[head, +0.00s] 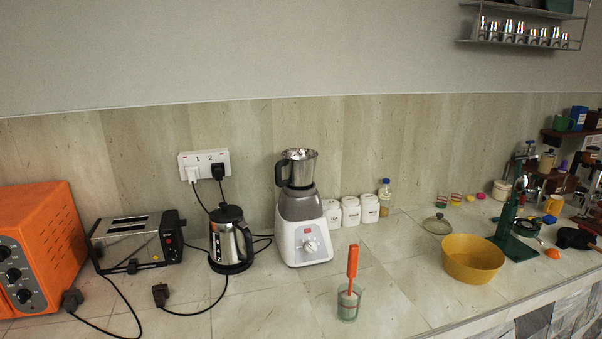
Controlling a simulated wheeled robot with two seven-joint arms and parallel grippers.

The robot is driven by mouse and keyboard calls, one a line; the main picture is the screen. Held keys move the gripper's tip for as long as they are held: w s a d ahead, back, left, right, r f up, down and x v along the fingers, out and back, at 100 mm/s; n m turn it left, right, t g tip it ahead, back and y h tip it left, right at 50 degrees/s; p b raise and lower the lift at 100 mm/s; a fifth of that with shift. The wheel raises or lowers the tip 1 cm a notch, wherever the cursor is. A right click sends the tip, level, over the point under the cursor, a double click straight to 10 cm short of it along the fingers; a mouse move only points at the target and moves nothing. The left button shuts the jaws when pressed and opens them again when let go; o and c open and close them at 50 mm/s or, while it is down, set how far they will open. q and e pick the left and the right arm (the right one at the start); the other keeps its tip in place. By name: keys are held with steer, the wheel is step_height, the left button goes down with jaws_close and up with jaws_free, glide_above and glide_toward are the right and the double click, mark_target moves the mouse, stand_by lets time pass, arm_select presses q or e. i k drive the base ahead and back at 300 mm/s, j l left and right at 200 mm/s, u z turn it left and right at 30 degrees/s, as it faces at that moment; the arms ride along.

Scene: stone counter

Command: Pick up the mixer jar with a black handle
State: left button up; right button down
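The mixer jar (301,168) is a shiny metal cup with a black handle (280,174) on its left side. It sits upright on top of the white and grey mixer base (303,240), which stands at the middle of the counter near the back wall. The jar's mouth faces up, and its inside is only partly visible. Neither of my grippers shows in the head view.
A steel kettle (231,241) stands close left of the mixer, with a toaster (137,240) and orange oven (38,248) beyond. White canisters (350,211) stand right. A glass (348,304) holding an orange-handled tool and a yellow bowl (473,259) are in front and right.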

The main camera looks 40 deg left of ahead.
mark_target(299, 164)
steer(key=u, duration=0.35)
steer(key=i+l+u, duration=0.15)
steer(key=l+u, duration=1.1)
steer(key=l, duration=0.25)
